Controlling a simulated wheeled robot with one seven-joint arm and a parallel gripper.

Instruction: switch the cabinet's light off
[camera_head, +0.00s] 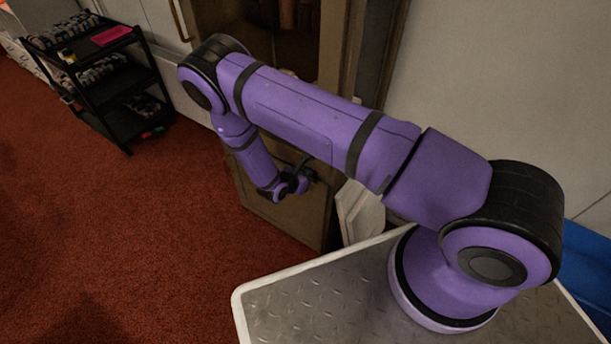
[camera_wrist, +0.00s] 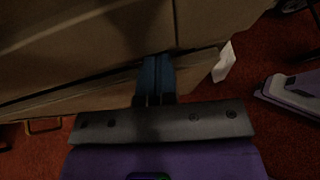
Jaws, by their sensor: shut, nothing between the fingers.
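The brown cabinet (camera_head: 330,30) stands behind my arm in the head view. Its upper part shows a dim interior behind the front, and its lower front (camera_head: 290,215) reaches down to the carpet. My gripper (camera_head: 304,163) is low in front of the cabinet and partly hidden by my arm. In the wrist view my gripper (camera_wrist: 155,60) is shut and empty, with its blue-grey fingers together. The fingertips are at or very near the cabinet's front (camera_wrist: 110,45); I cannot tell whether they touch. I cannot make out a light switch in either view.
A black shelf cart (camera_head: 108,85) with several small bottles and a pink item stands at the far left. A pale slab (camera_head: 358,212) leans beside the cabinet's lower right. The red carpet (camera_head: 110,240) is open at the left.

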